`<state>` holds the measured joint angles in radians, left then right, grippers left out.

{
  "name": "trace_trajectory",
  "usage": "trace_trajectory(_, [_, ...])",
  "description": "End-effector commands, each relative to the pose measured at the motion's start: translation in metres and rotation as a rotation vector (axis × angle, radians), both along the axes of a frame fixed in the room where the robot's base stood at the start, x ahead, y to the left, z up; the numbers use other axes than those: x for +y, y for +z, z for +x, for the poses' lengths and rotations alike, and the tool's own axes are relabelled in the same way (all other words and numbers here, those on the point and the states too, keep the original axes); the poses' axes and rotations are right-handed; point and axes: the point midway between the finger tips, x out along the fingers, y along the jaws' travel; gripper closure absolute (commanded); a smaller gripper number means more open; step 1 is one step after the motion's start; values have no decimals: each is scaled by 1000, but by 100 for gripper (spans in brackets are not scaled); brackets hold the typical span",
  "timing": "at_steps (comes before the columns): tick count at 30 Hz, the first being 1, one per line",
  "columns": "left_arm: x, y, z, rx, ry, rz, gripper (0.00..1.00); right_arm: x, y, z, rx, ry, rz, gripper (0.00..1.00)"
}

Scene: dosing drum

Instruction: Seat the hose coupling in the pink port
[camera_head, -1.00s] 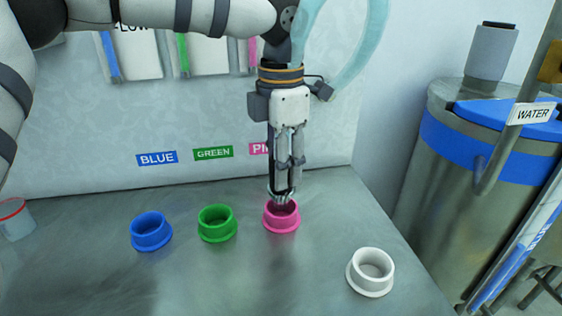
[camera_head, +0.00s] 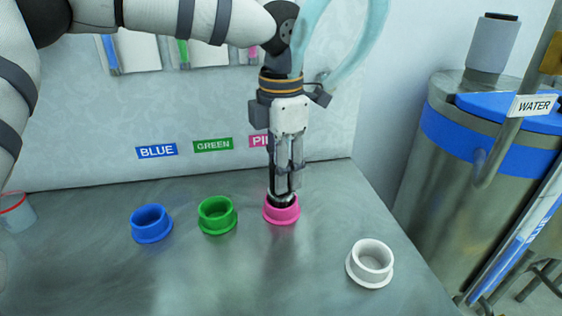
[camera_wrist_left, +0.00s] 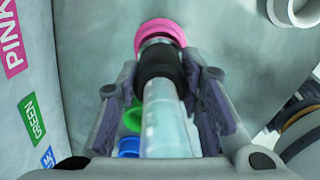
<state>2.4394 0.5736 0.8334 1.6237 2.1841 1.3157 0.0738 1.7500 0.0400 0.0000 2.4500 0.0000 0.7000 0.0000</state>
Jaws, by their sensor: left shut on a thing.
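The pink port (camera_head: 281,213) stands on the bench below the pink label, and it also shows at the top of the left wrist view (camera_wrist_left: 163,27). My left gripper (camera_head: 283,188) points down just above it, shut on the hose coupling. In the left wrist view the coupling (camera_wrist_left: 160,65) has a black sleeve between the fingers, and its far end meets the pink port's opening. How deep it sits is hidden. The pale translucent hose (camera_wrist_left: 168,125) runs back from it and loops above my arm in the head view. My right gripper is out of view.
A green port (camera_head: 217,217) and a blue port (camera_head: 151,225) stand to the left, a white port (camera_head: 370,264) to the front right. A clear cup with a red rim (camera_head: 14,212) is at far left. A steel drum (camera_head: 440,180) labelled WATER stands beyond the bench's right edge.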

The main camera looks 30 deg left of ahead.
Motion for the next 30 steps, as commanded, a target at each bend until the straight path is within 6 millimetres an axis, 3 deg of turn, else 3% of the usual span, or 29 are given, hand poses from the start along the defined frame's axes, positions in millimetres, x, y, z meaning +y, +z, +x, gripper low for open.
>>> trace_trajectory(10, [0,-6,0,-3,-1,0,100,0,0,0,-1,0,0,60])
trace_trajectory(11, [0,-6,0,-3,-1,0,62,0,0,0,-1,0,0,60])
trace_trajectory(13, [0,-6,0,-3,-1,0,46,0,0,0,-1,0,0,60])
trace_trajectory(14, [0,-6,0,-3,-1,0,43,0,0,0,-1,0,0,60])
trace_trajectory(23, [0,-5,0,-1,0,0,43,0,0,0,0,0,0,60])
trace_trajectory(30, [0,19,0,-4,-1,0,43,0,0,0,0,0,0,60])
